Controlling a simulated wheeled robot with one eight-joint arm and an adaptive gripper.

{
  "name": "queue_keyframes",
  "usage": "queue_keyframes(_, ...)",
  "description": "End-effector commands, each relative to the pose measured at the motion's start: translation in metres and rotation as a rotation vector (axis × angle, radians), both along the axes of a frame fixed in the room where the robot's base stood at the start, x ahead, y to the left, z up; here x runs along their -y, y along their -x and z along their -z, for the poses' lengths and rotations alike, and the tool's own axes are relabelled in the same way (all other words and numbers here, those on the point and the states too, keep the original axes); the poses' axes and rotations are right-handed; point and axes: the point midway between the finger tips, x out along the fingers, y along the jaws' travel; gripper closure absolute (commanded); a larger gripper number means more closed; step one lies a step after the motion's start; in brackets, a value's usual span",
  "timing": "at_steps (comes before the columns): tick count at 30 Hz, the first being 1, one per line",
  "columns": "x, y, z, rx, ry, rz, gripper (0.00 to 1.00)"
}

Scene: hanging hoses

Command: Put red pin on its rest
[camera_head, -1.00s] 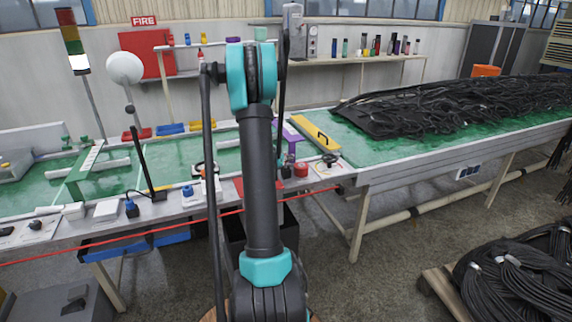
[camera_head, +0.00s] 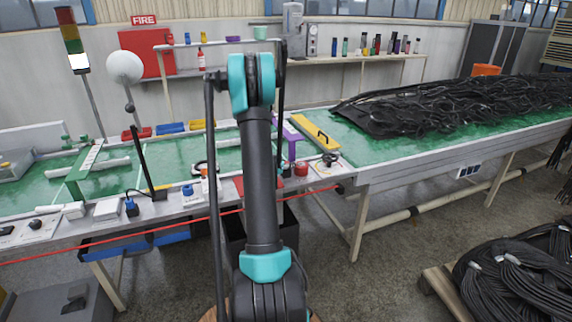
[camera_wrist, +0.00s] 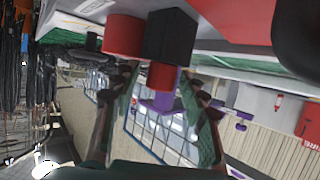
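In the wrist view, which is turned over, a short red cylinder (camera_wrist: 163,76), apparently the red pin, shows between the fingers of my gripper (camera_wrist: 160,84). It appears against the end of a black block (camera_wrist: 170,35); whether it sits in the block or apart from it, I cannot tell. My fingers are spread, with gaps visible on both sides of the red cylinder. In the head view my arm hides the gripper and the pin. The pin's rest cannot be told for sure.
A larger red knob (camera_wrist: 123,36) stands beside the black block; it also shows in the head view (camera_head: 301,169). A purple bracket (camera_head: 291,140) and a yellow bar (camera_head: 314,131) are close by. Black hoses (camera_head: 440,105) cover the right table (camera_head: 372,160).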

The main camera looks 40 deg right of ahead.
Motion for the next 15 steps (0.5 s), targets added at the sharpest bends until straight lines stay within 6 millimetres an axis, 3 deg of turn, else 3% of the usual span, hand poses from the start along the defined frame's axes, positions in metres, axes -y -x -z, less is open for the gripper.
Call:
queue_keyframes(10,0.0,0.0,-0.006,0.0,0.0,0.0,0.56)
queue_keyframes(15,-0.024,0.011,-0.017,0.001,0.001,-0.003,0.56)
